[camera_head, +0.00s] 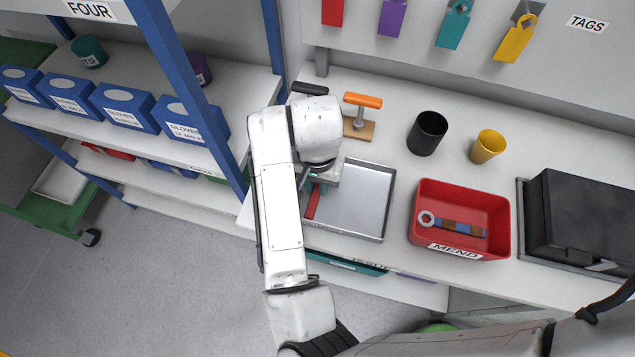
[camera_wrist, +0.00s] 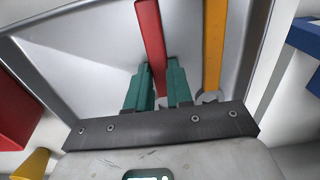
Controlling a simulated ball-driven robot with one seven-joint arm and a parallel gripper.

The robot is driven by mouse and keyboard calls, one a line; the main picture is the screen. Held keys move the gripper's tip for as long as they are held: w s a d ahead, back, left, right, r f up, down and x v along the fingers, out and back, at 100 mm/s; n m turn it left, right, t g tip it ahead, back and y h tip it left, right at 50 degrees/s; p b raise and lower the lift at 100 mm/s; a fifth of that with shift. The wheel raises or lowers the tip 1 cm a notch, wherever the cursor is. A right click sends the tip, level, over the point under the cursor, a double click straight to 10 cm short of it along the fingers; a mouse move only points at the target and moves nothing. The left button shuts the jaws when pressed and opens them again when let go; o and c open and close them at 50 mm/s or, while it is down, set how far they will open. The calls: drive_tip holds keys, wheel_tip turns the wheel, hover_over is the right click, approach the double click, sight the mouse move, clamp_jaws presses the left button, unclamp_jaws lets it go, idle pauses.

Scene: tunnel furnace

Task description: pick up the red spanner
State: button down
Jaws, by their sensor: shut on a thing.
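The red spanner (camera_head: 312,204) shows at the left side of the shallow metal tray (camera_head: 362,205), partly hidden by my arm. It also shows in the wrist view (camera_wrist: 151,35), its red handle running up from between the teal fingers. My gripper (camera_wrist: 158,85) is shut on this handle. In the head view my gripper (camera_head: 320,184) is over the tray's left part, mostly hidden under the wrist. I cannot tell whether the spanner touches the tray floor. A yellow spanner (camera_wrist: 214,40) lies in the tray to the right of it in the wrist view.
A red MEND box (camera_head: 425,205) holding a spanner stands right of the tray. A black cup (camera_head: 427,135), a yellow cup (camera_head: 488,147) and an orange-handled tool (camera_head: 361,101) stand behind. A blue-post shelf (camera_head: 190,80) with glove boxes is close on the left.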

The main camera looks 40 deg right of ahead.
drive_tip(key=shift+r, duration=0.15)
drive_tip(key=shift+r, duration=0.25)
wheel_tip(320, 180, up, 2)
drive_tip(key=shift+r+b, duration=0.1)
drive_tip(key=shift+b, duration=0.4)
drive_tip(key=s+a+r+b, duration=0.1)
drive_tip(key=s+a+r, duration=0.6)
drive_tip(key=s+r, duration=0.3)
drive_tip(key=shift+s+a, duration=0.3)
drive_tip(key=shift+s, duration=0.55)
